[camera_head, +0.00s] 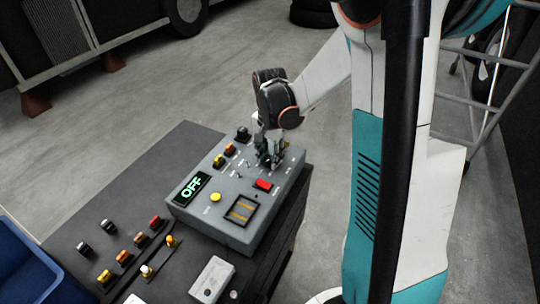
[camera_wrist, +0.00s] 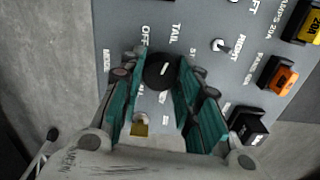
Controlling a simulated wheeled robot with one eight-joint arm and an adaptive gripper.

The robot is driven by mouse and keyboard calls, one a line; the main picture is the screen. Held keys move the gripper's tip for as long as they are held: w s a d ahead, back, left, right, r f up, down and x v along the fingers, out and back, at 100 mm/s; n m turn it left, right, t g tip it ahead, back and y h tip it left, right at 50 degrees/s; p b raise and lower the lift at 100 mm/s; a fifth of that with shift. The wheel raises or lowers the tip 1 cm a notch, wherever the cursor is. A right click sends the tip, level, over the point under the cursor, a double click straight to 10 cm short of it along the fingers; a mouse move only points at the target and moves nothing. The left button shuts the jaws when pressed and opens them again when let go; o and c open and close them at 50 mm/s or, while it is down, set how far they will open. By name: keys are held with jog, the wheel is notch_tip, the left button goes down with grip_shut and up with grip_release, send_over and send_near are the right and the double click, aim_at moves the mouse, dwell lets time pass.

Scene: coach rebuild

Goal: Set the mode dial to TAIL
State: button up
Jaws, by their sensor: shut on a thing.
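The grey control box (camera_head: 225,222) stands on a dark bench in the head view, and its green display (camera_head: 192,188) reads OFF. The black round mode dial (camera_wrist: 160,70) is in the upper middle of the wrist view, with the labels OFF and TAIL (camera_wrist: 175,33) just above it. My gripper (camera_wrist: 157,88) has its teal fingers on either side of the dial and is shut on it. In the head view my gripper (camera_head: 268,160) is down on the box's back right part and hides the dial. I cannot tell which label the dial's mark points to.
Near the dial are a toggle switch (camera_wrist: 218,46), an orange fuse (camera_wrist: 284,78) and a brass padlock-like piece (camera_wrist: 140,126). A red switch (camera_head: 263,184) and yellow button (camera_head: 215,197) are on the box. Several loose fuses lie on the bench (camera_head: 75,222), beside a blue bin (camera_head: 22,270).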

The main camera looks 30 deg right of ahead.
aim_at(270, 158)
jog(key=o, duration=1.1)
notch_tip(270, 158, up, 12)
dwell(0.5)
